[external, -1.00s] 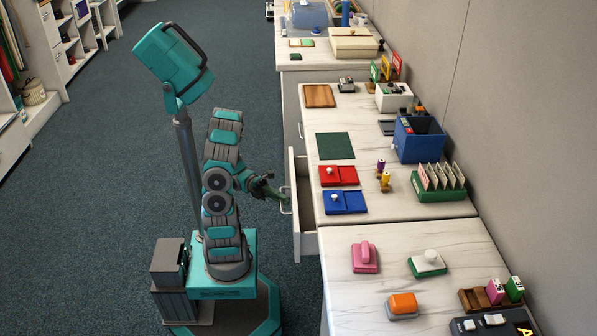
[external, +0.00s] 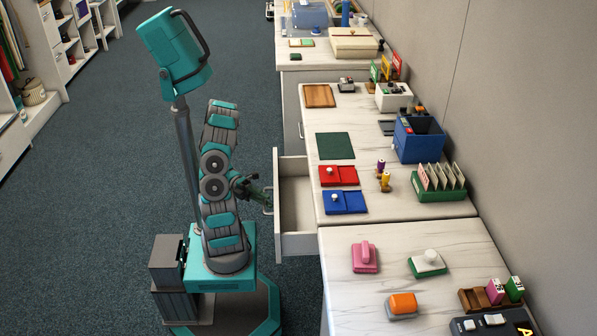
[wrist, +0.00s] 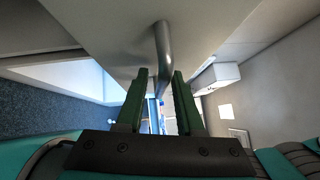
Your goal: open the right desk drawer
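The desk drawer (external: 296,206) is a pale drawer pulled well out from under the middle desk, towards my arm. Its open inside shows between its front panel and the desk edge. My gripper (external: 262,196) is at the metal handle (external: 267,203) on the drawer's front. In the wrist view, the two dark green fingers of my gripper (wrist: 160,88) stand on either side of the grey handle bar (wrist: 163,45), close around it. The pale drawer front (wrist: 115,35) fills the top of that view. Firm contact of both fingers is hard to make out.
The desk top (external: 370,150) above the drawer holds a red box (external: 338,176), a blue box (external: 345,202), a green mat (external: 335,146) and a blue bin (external: 418,143). Another desk (external: 440,245) adjoins on the near side. Carpet (external: 110,170) left of my arm is clear.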

